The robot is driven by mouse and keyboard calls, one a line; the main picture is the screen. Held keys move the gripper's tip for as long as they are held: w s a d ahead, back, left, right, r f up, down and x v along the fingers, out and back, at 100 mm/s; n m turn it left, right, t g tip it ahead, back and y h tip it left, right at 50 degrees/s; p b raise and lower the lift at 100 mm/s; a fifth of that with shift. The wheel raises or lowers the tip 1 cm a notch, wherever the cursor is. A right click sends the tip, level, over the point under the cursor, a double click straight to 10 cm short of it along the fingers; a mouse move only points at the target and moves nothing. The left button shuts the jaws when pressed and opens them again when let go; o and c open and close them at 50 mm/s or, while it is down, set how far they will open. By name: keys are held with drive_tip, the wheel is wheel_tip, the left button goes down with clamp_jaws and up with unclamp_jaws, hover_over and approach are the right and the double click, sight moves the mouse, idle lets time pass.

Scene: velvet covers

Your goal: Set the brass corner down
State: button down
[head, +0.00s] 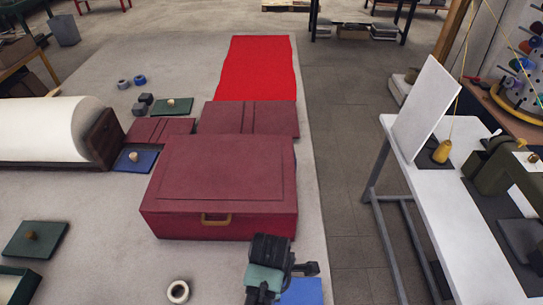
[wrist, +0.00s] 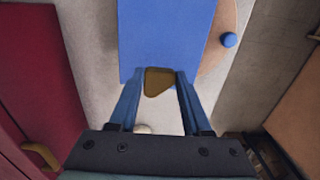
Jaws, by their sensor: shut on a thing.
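The brass corner (wrist: 158,83) is a small brownish-gold, rounded three-sided piece. My gripper (wrist: 160,76) is shut on it, with one blue finger on each side. In the wrist view the corner shows against the near edge of a flat blue panel (wrist: 165,35); I cannot tell whether it touches it. In the head view, my gripper's dark and green body stands at the near right corner of the big red box (head: 220,185), by a blue panel (head: 302,292). The corner is hidden there.
The red box with its brass handle (head: 216,219) stands left of my gripper. A white table (head: 445,215) stands to the right across the dark floor. A blue knob (wrist: 229,40) shows beside the panel.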

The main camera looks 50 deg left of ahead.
drive_tip(key=shift+f, duration=1.75)
drive_tip(key=shift+c, duration=1.8)
unclamp_jaws()
drive_tip(key=shift+f, duration=0.1)
wheel_tip(320, 180, up, 12)
drive_tip(key=shift+r, duration=0.2)
